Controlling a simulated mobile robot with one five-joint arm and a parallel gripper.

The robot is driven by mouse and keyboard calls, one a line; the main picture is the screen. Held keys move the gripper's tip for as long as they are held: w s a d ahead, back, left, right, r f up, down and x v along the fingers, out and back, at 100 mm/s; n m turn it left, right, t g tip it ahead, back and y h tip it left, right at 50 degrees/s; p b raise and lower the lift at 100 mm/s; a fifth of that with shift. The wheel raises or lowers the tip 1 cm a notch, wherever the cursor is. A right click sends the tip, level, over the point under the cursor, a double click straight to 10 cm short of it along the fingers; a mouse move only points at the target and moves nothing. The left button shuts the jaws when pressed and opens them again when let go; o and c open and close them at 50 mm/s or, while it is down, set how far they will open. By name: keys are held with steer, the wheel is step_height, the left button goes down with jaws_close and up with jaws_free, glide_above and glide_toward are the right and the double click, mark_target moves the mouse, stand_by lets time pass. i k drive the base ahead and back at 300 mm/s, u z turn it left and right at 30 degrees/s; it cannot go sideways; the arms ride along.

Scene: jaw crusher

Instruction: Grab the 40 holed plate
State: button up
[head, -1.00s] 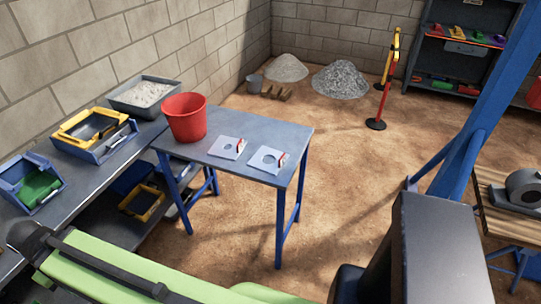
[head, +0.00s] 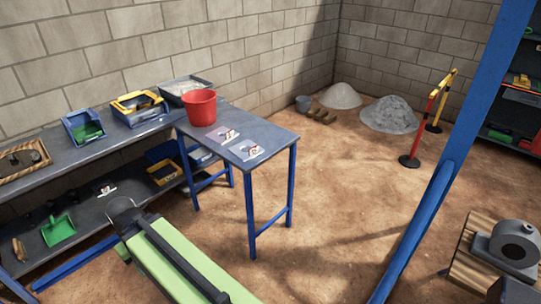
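Two small pale plates lie flat on the blue-legged table (head: 270,136), one behind the other. The farther plate (head: 221,137) and the nearer plate (head: 249,151) each have a hole and a red mark. Any number on them is too small to read, so I cannot tell which is the 40 plate. Another small pale item with a red mark (head: 107,191) lies on the lower shelf at the left; I cannot tell whether it is a plate. My green arm link shows at the bottom, apart from the table, but my gripper is not in view.
A red bucket (head: 199,108) stands behind the plates. A long bench (head: 60,152) with several trays runs along the left wall. A blue post (head: 432,190) rises at the right, near a grey machine (head: 510,245) on a wooden stand. Dirt floor is open right of the table.

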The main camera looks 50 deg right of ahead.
mark_target(230, 134)
steer(key=u, duration=0.1)
steer(key=k, duration=0.8)
steer(key=z, duration=1.15)
steer(key=i, duration=1)
steer(key=z, duration=0.05)
